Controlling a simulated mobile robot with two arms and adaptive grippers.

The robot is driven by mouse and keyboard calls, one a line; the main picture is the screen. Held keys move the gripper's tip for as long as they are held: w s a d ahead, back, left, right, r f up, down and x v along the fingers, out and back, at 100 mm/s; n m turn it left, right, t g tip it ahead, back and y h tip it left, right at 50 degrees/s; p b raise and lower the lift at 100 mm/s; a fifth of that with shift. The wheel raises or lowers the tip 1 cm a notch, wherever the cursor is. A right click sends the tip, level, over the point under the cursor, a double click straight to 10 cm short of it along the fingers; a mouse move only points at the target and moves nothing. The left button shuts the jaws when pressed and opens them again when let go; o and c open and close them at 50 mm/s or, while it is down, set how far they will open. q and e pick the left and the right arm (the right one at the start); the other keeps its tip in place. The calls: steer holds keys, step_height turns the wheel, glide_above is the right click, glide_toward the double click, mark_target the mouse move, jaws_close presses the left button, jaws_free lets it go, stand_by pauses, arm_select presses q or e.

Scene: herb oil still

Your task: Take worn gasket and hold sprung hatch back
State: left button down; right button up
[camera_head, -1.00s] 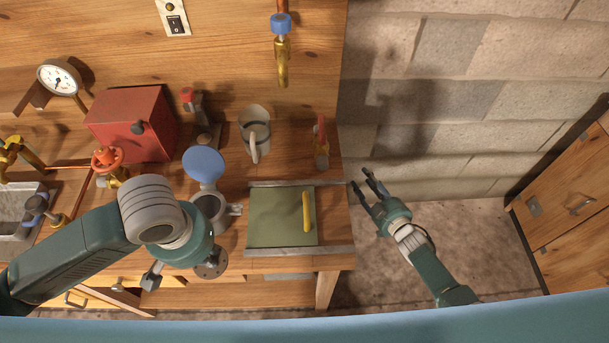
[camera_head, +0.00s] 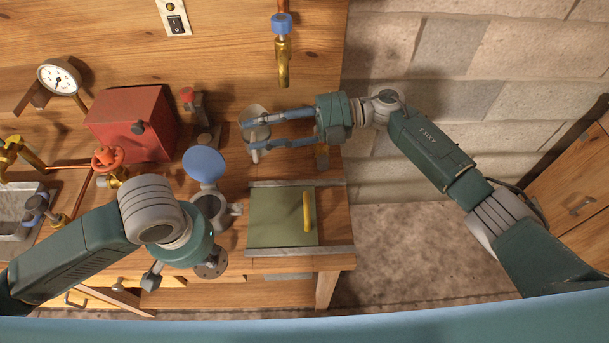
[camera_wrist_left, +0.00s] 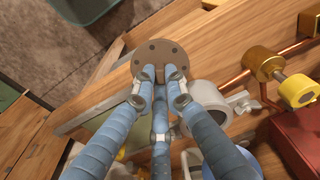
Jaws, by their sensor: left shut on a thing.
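My left gripper (camera_wrist_left: 163,76) is shut on the worn gasket (camera_wrist_left: 158,52), a brown-grey disc with small holes around its rim. In the head view the gasket (camera_head: 210,264) hangs at the bench's front edge, below a grey pot (camera_head: 211,208) with a raised blue round lid (camera_head: 204,165). A green panel with a yellow handle (camera_head: 283,217), perhaps the hatch, lies flat between two grey rails. My right gripper (camera_head: 248,134) is open, its fingers apart at a grey mug (camera_head: 255,132). Whether they touch the mug I cannot tell.
A red box (camera_head: 130,124), a red valve wheel (camera_head: 107,158) and a gauge (camera_head: 59,78) stand at the left. A blue-topped brass tap (camera_head: 282,50) hangs above the mug. The floor right of the bench is clear up to a wooden cabinet (camera_head: 570,190).

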steer(key=s+a+f+n+g+h, duration=0.2)
steer(key=s+f+h, duration=0.1)
steer(key=s, duration=0.4)
steer(key=s+a+f+n+g+h, duration=0.1)
steer(key=s+a+f+g+h, duration=0.15)
steer(key=s, duration=0.45)
arm_select(q)
steer(key=shift+d+r, duration=0.1)
arm_select(e)
steer(key=n+t+h, duration=0.4)
steer(key=t+h, duration=0.2)
steer(key=h, duration=0.5)
glide_toward(305, 205)
step_height(305, 205, down, 11)
steer(key=shift+a+r, duration=0.15)
steer(key=shift+r, duration=0.05)
